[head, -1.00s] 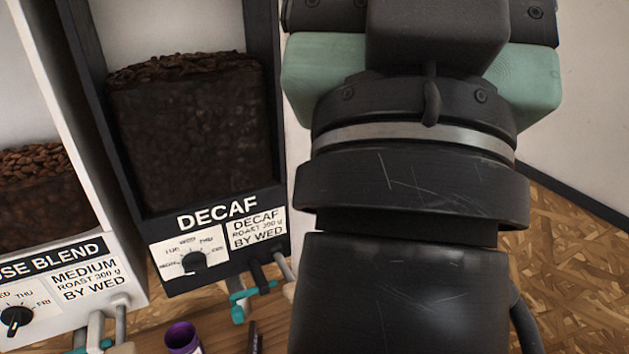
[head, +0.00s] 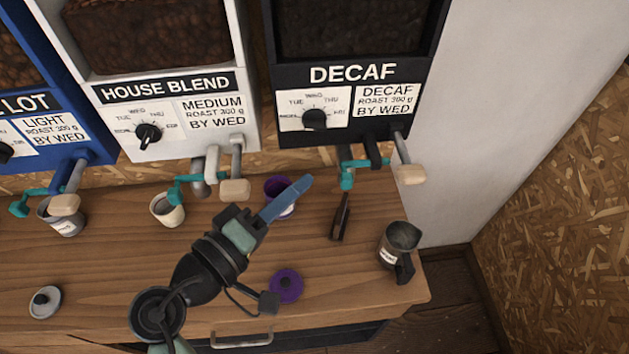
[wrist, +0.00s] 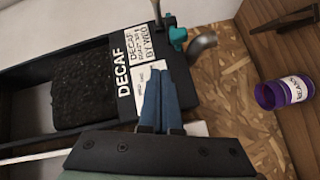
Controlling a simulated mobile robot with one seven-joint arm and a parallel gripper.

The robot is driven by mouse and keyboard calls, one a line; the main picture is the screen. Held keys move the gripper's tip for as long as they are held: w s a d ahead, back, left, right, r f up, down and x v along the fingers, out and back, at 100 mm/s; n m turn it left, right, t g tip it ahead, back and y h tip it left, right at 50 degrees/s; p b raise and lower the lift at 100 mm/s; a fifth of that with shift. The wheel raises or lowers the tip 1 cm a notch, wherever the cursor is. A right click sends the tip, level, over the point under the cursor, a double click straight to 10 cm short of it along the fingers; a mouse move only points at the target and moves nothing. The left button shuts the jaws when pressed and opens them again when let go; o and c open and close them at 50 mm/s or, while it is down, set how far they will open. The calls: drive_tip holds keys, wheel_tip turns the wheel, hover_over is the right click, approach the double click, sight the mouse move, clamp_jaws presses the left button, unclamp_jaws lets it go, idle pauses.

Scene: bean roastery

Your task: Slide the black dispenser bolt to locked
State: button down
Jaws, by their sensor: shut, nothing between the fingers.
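The black dispenser (head: 300,72), labelled DECAF, hangs at the upper right in the head view. Beneath it sits a teal bolt (head: 346,180) beside the dark spout (head: 372,150). The teal part also shows in the wrist view (wrist: 178,36). My gripper (head: 306,183) is shut and empty, its blue fingers pointing up and right. Its tips appear left of the bolt in the head view, apart from it. In the wrist view the fingers (wrist: 155,75) overlap the dispenser's label panel. How far the bolt is slid is hard to tell.
A lever with a wooden knob (head: 411,174) sits right of the bolt. A white dispenser (head: 165,90) stands left.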

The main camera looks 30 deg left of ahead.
drive_tip(key=s+a+f+n+t, duration=0.1)
drive_tip(key=s+a+f+n, duration=0.2)
drive_tip(key=s, duration=0.5)
drive_tip(key=shift+f+n, duration=0.5)
drive_tip(key=shift+f, duration=0.3)
drive_tip(key=shift+w, duration=0.1)
drive_tip(key=w+d+p, duration=0.5)
drive_tip(key=w, duration=0.7)
drive_tip(key=shift+d, duration=0.1)
